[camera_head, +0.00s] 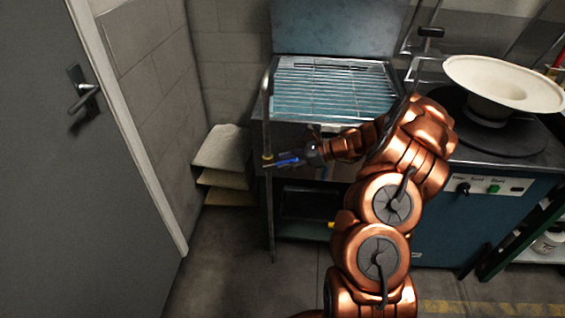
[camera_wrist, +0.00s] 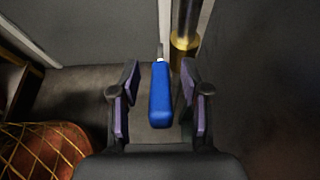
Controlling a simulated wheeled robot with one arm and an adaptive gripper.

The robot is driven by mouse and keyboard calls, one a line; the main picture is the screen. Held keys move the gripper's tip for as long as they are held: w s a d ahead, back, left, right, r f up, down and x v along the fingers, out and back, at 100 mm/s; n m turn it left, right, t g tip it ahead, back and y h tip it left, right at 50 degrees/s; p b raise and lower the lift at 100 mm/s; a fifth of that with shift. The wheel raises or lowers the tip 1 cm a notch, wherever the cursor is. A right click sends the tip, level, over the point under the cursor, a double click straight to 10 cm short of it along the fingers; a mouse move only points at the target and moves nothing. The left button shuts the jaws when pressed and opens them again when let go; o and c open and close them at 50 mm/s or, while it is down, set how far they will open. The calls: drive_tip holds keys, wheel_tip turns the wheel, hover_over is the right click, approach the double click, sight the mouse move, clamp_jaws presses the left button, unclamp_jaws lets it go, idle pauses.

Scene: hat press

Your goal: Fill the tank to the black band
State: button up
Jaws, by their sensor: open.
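A tank (camera_head: 335,92) with a wire rack across its top stands at the back. A pipe (camera_head: 267,110) rises at its left front corner, with a brass fitting (camera_head: 267,159). A blue valve handle (camera_head: 288,159) sticks out from the fitting. My gripper (camera_head: 300,157) is at the handle. In the wrist view the blue handle (camera_wrist: 161,95) lies between the two open fingers of my gripper (camera_wrist: 161,90), with gaps on both sides. The brass fitting (camera_wrist: 182,50) is just beyond it. The black band and the water level cannot be made out.
A grey door (camera_head: 60,170) is at the left. A cream hat form (camera_head: 500,85) sits on the press at right, above a control panel (camera_head: 495,187). The floor in front is clear.

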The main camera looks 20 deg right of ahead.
drive_tip(key=v, duration=1)
drive_tip(key=shift+d, duration=0.2)
drive_tip(key=shift+s, duration=0.1)
drive_tip(key=s+a+r+n+g+h+p, duration=0.1)
drive_tip(key=s+a+r+n+g+p, duration=0.1)
drive_tip(key=s+a+r+n, duration=0.45)
drive_tip(key=s+a+r+n+g+p, duration=0.1)
drive_tip(key=a+r+n+g, duration=0.2)
drive_tip(key=a, duration=0.6)
drive_tip(key=s+a+r+n+g+h+p, duration=0.1)
drive_tip(key=s+a+r+n+g+p, duration=0.2)
drive_tip(key=a+r, duration=0.4)
drive_tip(key=s+a+r+n+g+h+p, duration=0.1)
drive_tip(key=s+a+n+h, duration=0.15)
drive_tip(key=s, duration=0.35)
drive_tip(key=s+a+r+n+h+p, duration=0.1)
drive_tip(key=s+a+r+n+h, duration=0.1)
drive_tip(key=s+n, duration=0.35)
drive_tip(key=s+d+r+n+h+p, duration=0.1)
drive_tip(key=s+d+n+h, duration=0.1)
drive_tip(key=s, duration=0.5)
drive_tip(key=s+d+n+h+p, duration=0.2)
drive_tip(key=s, duration=0.5)
drive_tip(key=shift+d+r+h, duration=0.3)
drive_tip(key=shift+r+h, duration=0.05)
drive_tip(key=shift+r, duration=0.05)
drive_tip(key=shift+s+a, duration=0.15)
